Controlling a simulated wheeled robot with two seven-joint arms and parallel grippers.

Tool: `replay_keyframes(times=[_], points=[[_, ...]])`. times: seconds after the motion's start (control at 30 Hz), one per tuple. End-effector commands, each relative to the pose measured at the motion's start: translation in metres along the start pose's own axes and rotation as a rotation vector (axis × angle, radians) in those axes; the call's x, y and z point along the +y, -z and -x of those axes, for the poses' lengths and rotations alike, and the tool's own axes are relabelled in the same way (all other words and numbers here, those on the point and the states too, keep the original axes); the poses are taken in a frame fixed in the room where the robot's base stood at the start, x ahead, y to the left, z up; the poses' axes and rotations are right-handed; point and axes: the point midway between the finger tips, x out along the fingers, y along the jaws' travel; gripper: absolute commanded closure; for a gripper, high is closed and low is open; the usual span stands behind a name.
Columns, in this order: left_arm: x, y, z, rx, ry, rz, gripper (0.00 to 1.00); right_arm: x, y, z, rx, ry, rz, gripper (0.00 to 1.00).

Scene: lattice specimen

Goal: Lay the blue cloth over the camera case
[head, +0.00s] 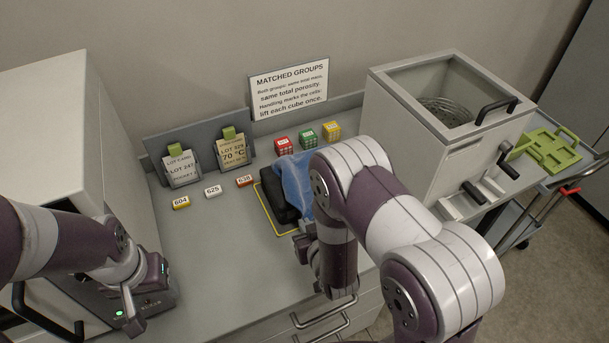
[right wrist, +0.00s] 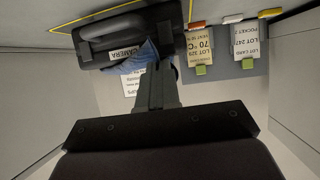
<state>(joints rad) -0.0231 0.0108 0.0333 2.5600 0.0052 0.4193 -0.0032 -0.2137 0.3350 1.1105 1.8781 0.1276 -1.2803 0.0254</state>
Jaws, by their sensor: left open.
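The black camera case (head: 271,190) sits inside a yellow outline on the bench. In the right wrist view the case (right wrist: 95,48) shows its handle and a CAMERA label. The blue cloth (head: 296,182) lies against the right part of the case, which stays bare at its left. Part of the cloth also shows in the right wrist view (right wrist: 146,52), beside the label. My right gripper (right wrist: 155,82) has its fingers together at the cloth and appears shut on it; my arm hides some of the cloth. My left gripper (head: 130,308) is open and empty at the front left, away from the case.
Number tags, such as the yellow one (head: 181,202), lie left of the case. Two lot cards (head: 232,150) stand behind. Small red, green and yellow cubes (head: 307,136) stand near a sign (head: 289,87). A large open-topped box (head: 400,95) stands right. Bare bench lies front left of the case.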

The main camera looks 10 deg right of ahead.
Motion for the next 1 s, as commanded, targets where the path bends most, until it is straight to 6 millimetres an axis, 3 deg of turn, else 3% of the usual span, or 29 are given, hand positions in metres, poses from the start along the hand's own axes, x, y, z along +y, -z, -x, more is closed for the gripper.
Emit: replay_keyframes(times=[0.03, 0.13, 0.17, 0.47, 0.7, 0.87, 1.0], points=[[0.000, 0.000, 0.000, 0.000, 0.000, 0.000, 0.36, 0.000, 0.000, 0.000, 0.000, 0.000, 0.000, 0.85], [0.000, 0.000, 0.000, 0.000, 0.000, 0.000, 0.36, 0.000, 0.000, 0.000, 0.000, 0.000, 0.000, 0.52], [0.000, 0.000, 0.000, 0.000, 0.000, 0.000, 0.36, 0.000, 0.000, 0.000, 0.000, 0.000, 0.000, 0.47], [0.000, 0.000, 0.002, 0.000, 0.000, 0.000, 0.36, 0.000, 0.002, 0.001, 0.000, 0.000, 0.000, 0.47], [0.000, 0.004, 0.029, 0.000, 0.000, 0.000, 0.36, -0.004, 0.024, 0.023, -0.001, 0.001, 0.000, 0.47], [0.000, 0.004, 0.037, 0.000, 0.000, 0.000, 0.36, -0.005, 0.030, 0.030, -0.001, 0.001, 0.000, 0.47], [0.000, 0.008, 0.068, 0.000, 0.000, 0.000, 0.36, -0.009, 0.055, 0.054, 0.000, 0.002, 0.001, 0.47]])
